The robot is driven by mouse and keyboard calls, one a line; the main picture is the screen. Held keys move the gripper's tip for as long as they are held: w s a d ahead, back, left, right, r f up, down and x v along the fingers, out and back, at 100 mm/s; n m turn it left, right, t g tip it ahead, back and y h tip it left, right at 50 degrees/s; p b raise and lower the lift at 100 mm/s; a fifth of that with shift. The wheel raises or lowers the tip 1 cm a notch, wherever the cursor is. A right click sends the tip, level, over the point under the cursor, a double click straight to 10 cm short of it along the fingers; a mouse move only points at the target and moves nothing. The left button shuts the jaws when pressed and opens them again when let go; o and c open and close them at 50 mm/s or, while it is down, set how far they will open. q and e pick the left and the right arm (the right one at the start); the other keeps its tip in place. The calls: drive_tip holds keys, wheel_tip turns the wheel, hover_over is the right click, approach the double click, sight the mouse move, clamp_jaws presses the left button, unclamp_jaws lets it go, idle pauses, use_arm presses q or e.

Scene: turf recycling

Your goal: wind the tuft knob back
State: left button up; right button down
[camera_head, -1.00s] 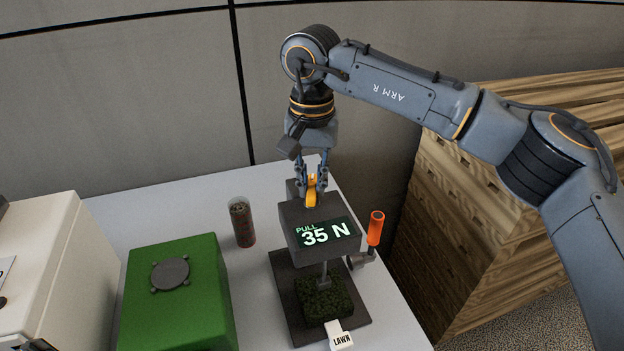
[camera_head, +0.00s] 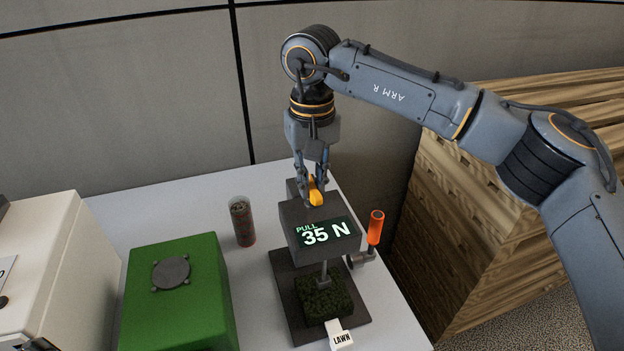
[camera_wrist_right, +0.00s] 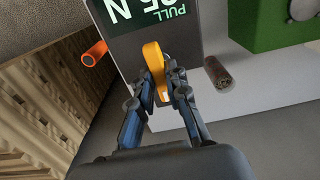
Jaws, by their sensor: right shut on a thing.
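The yellow-orange tuft knob (camera_head: 317,197) stands on top of the dark grey pull tester (camera_head: 300,238). My right gripper (camera_head: 315,186) points down from above and is shut on the knob. In the right wrist view the two fingertips (camera_wrist_right: 160,90) close on the knob (camera_wrist_right: 154,58) from both sides. The tester's display (camera_head: 322,233) reads "PULL 35 N". Below it, a rod reaches down to a green turf piece (camera_head: 324,298) on a dark base plate. My left gripper is not in view.
An orange-handled crank (camera_head: 376,228) sticks up at the tester's right side. A green box (camera_head: 200,300) and a clear cup of dark material (camera_head: 241,221) stand to the left. A white "LAWN" tag (camera_head: 339,337) lies in front. Wooden crates (camera_head: 470,220) stand beyond the table's right edge.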

sight(312, 185)
drive_tip(key=c, duration=1.3)
unclamp_jaws()
wheel_tip(312, 185, up, 12)
drive_tip(key=shift+r, duration=0.1)
